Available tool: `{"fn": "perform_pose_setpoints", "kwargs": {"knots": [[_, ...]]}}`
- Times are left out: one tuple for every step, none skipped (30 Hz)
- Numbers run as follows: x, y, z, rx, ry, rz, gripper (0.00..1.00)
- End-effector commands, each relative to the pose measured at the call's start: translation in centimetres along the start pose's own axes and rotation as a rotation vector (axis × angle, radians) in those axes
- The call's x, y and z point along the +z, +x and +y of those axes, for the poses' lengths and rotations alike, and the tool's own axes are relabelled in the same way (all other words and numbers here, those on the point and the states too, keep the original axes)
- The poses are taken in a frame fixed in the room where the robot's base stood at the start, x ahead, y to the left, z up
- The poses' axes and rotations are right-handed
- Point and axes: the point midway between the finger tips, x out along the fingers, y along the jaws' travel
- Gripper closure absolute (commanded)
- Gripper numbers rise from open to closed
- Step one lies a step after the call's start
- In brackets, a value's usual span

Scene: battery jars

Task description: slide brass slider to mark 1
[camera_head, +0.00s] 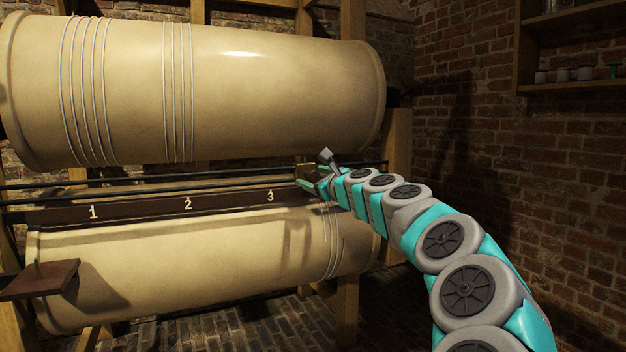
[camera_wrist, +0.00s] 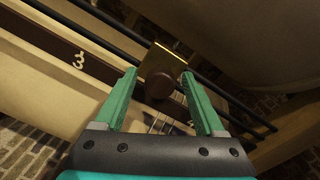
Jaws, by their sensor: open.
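The brass slider (camera_head: 301,171) sits on the dark rails between the two big cylinders, just right of mark 3 (camera_head: 270,195). In the wrist view the slider (camera_wrist: 168,62) is a brass plate with a dark round knob (camera_wrist: 160,87). My gripper (camera_wrist: 159,75) is open, with one green finger on each side of the knob. Whether the fingers touch the knob I cannot tell. In the head view my gripper (camera_head: 314,172) is at the slider and partly covers it. Mark 1 (camera_head: 93,212) is at the far left of the dark marked board (camera_head: 140,208).
Mark 2 (camera_head: 187,203) lies between marks 1 and 3. The upper cylinder (camera_head: 260,100) hangs over the rails and the lower cylinder (camera_head: 170,260) lies below. A small brown shelf (camera_head: 40,279) juts out at the lower left. A wooden post (camera_head: 397,180) stands on the right.

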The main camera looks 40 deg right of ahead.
Motion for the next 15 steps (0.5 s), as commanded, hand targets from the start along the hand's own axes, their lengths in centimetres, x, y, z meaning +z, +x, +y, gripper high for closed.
{"fn": "perform_pose_setpoints", "kwargs": {"knots": [[-0.04, 0.25, 0.06, 0.000, -0.001, 0.000, 0.28], [-0.03, 0.33, 0.06, 0.001, -0.001, 0.000, 0.28], [-0.03, 0.42, 0.07, 0.001, -0.001, 0.000, 0.28], [-0.02, 0.46, 0.08, 0.001, -0.001, 0.000, 0.28], [-0.01, 0.48, 0.08, 0.001, -0.001, 0.000, 0.28], [-0.01, 0.50, 0.07, 0.001, -0.001, 0.000, 0.28], [0.00, 0.49, 0.06, 0.001, -0.001, 0.000, 0.28], [-0.01, 0.49, 0.07, 0.001, 0.000, 0.000, 0.28], [-0.01, 0.48, 0.06, 0.001, 0.000, 0.000, 0.28], [-0.01, 0.48, 0.06, 0.001, 0.000, 0.000, 0.28], [0.00, 0.48, 0.05, 0.000, 0.000, 0.000, 0.28], [-0.01, 0.48, 0.06, 0.001, 0.000, 0.000, 0.32], [-0.01, 0.48, 0.06, 0.000, 0.000, 0.000, 0.35], [-0.01, 0.48, 0.05, 0.000, 0.000, 0.000, 0.39], [-0.01, 0.48, 0.05, 0.000, 0.000, 0.000, 0.43]]}}
